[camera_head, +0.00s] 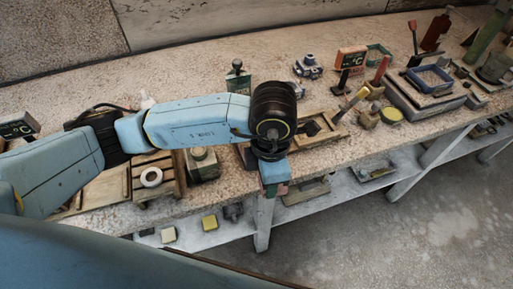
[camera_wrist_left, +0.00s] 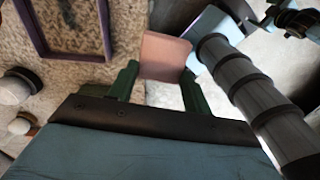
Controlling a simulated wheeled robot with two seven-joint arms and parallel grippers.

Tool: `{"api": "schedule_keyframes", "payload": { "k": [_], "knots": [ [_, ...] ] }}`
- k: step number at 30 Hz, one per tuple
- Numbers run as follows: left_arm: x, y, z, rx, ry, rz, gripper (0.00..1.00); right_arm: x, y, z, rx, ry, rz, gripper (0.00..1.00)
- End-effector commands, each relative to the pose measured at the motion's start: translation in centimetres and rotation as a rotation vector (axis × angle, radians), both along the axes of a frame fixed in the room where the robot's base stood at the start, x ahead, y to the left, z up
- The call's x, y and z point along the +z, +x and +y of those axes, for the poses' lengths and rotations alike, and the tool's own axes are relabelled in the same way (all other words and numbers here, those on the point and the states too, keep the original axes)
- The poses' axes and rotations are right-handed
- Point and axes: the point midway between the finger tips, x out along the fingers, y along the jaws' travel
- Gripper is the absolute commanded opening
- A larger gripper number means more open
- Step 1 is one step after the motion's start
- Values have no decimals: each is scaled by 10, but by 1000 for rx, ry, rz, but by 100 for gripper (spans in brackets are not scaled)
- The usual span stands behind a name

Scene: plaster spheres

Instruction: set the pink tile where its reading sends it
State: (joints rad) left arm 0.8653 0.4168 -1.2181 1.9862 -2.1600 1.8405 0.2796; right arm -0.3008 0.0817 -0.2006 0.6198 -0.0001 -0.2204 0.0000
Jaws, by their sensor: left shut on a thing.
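The pink tile (camera_wrist_left: 165,57) is in the left wrist view, a flat pale-pink square with rounded corners. My left gripper (camera_wrist_left: 160,82) is shut on it, with one dark green finger at each side of its lower part. In the head view my left gripper (camera_head: 272,178) hangs at the table's front edge, and only a small pink bit of the tile (camera_head: 283,188) shows beside it. An orange-framed sign (camera_head: 351,60) with a dark display stands on the table; it seems to read "L °C". Another dark display (camera_head: 18,125) is at the far left. My right gripper is not in view.
A blue-rimmed tray (camera_head: 430,79) sits on a grey device at the right. A wooden tray (camera_head: 322,128) lies right of my gripper. A wooden crate with a white ring (camera_head: 151,177) is left. A purple frame (camera_wrist_left: 107,25) shows in the left wrist view.

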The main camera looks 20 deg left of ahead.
Motion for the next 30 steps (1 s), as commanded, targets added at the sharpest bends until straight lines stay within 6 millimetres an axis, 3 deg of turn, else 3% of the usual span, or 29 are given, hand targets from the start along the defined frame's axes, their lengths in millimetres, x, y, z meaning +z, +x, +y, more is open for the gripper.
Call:
{"api": "schedule_keyframes", "payload": {
  "k": [6,14,17,30],
  "knots": [
    [-11,-19,-23,340,-15,-8,22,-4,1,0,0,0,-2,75],
    [-15,-23,-30,513,-21,-12,22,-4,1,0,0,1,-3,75],
    [-15,-9,-20,525,-20,-13,22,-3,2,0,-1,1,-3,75],
    [-14,89,46,524,-20,-13,22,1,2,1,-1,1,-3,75]
  ]
}}
